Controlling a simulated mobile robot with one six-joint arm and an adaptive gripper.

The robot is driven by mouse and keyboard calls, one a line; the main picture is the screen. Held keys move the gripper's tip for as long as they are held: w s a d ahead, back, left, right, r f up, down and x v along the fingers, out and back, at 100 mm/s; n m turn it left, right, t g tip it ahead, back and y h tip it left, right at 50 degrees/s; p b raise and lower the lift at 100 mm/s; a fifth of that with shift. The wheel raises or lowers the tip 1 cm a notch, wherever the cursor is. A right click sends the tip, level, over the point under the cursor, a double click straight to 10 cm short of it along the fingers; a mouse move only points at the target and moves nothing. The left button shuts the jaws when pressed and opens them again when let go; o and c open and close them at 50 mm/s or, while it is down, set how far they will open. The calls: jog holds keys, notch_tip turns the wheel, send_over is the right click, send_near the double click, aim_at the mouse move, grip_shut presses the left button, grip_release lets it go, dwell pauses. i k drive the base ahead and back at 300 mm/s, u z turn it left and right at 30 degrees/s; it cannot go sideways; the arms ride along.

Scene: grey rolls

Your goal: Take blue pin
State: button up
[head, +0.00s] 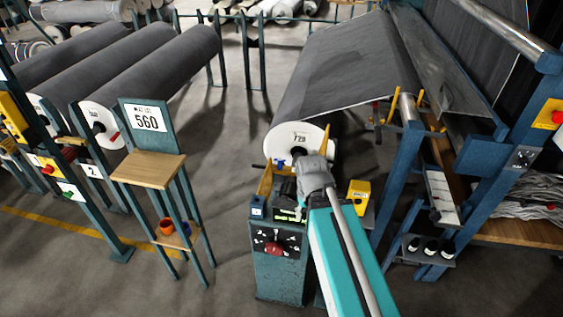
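My arm reaches up from the bottom right. My gripper (285,187) is the dark part left of my grey wrist, just below the blue piece. I cannot tell whether they touch. The fingers are small and dark against the machine, so their opening is unclear. My wrist hides part of the roll's end and its support.
A control post (278,262) with a red knob stands under my gripper. A yellow box (359,192) is right of my wrist. A wooden-topped stand (148,167) with sign 560 is to the left, with an orange cup (166,227) on its lower shelf. Floor between stand and post is clear.

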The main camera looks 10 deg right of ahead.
aim_at(280, 160)
jog(key=i, duration=0.9)
jog(key=u, duration=0.05)
